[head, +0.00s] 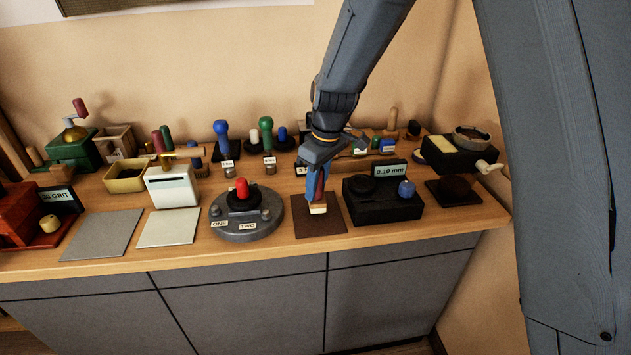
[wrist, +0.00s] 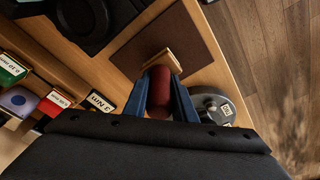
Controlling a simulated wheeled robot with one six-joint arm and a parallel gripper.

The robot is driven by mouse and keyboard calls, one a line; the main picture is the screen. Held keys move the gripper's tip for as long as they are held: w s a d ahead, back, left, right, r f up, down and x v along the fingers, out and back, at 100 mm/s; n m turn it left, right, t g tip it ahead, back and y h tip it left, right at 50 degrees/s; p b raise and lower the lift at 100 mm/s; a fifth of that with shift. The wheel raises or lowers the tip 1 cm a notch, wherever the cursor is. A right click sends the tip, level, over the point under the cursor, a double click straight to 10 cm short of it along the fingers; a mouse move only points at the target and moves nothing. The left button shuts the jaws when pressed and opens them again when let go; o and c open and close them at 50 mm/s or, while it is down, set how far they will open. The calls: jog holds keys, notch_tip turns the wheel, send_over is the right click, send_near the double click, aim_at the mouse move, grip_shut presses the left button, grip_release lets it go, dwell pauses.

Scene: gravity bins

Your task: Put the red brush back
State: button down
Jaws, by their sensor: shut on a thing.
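My gripper (head: 317,190) is shut on the red brush (wrist: 159,88). In the wrist view its two blue-grey fingers press on the sides of the dark red handle. The brush's pale wooden block (wrist: 165,62) points away from my gripper. In the head view the fingers largely hide the handle, and the cream lower end (head: 318,208) shows below them. The brush is upright or nearly so, over the brown mat (head: 320,230). I cannot tell whether it touches the mat. The mat also shows in the wrist view (wrist: 195,60).
A round grey base (head: 247,230) with a red knob stands left of the mat. A black box (head: 385,212) marked 0.10 mm stands right of it. Several coloured, labelled handled pieces, such as a blue one (head: 221,140), line the back. The counter's front edge is close to the mat.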

jog(key=shift+f, duration=0.45)
jog(key=shift+f+b, duration=0.4)
jog(key=shift+f, duration=0.1)
dwell(0.4)
jog(key=c, duration=1.4)
grip_release()
jog(key=shift+s+d+r+b, duration=0.1)
jog(key=shift+d+r+b, duration=0.2)
jog(key=shift+r, duration=1)
jog(key=shift+s+d+r+b, duration=0.15)
jog(key=shift+r+b, duration=0.2)
jog(key=shift+r, duration=0.9)
jog(key=shift+s+d+r+b, duration=0.1)
jog(key=shift+r+b, duration=0.25)
jog(key=shift+r, duration=0.95)
